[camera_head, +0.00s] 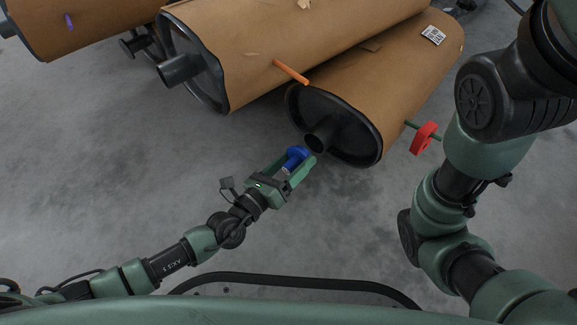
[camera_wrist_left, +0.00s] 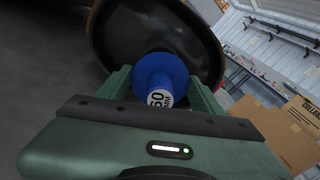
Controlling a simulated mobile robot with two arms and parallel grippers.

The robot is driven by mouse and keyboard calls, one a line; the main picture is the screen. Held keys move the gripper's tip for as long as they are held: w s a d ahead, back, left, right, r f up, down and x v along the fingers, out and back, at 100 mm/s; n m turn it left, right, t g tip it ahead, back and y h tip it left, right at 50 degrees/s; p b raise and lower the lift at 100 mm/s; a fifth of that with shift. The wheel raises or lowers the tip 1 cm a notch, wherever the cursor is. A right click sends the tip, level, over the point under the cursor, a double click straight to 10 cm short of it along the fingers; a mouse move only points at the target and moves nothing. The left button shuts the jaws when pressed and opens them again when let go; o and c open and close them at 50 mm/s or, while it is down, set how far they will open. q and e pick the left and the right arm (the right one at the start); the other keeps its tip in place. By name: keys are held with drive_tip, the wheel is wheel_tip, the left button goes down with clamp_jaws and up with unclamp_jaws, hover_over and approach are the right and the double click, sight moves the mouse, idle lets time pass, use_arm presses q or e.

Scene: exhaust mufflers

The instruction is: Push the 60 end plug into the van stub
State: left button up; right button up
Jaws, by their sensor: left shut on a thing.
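The blue 60 end plug (camera_head: 297,153) is held between the fingers of my left gripper (camera_head: 298,166), which is shut on it. In the left wrist view the plug (camera_wrist_left: 160,75) shows a wide blue flange and a white label marked 60 on its near end. The van stub (camera_head: 319,139) is a dark open pipe on the black end face of the right-hand wrapped muffler. The plug is just left of and below the stub's mouth in the head view. In the left wrist view the plug hides most of the stub. I cannot tell whether they touch.
The brown-wrapped muffler (camera_head: 392,75) lies beside a larger one (camera_head: 270,45) with its own stub (camera_head: 180,69). An orange peg (camera_head: 291,72) sticks out between them. A red piece (camera_head: 424,138) on a green rod is at the right. Grey floor (camera_head: 110,165) is clear at left.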

sight(286, 170)
use_arm(q)
drive_tip(key=shift+x, duration=1.45)
drive_tip(key=shift+x, duration=0.9)
idle(0.6)
drive_tip(key=o, duration=1.4)
drive_tip(key=p+v, duration=0.2)
drive_tip(key=v, duration=0.4)
drive_tip(key=shift+s+a, duration=0.25)
drive_tip(key=shift+s, duration=0.05)
drive_tip(key=shift+s+a, duration=0.3)
drive_tip(key=shift+s, duration=0.15)
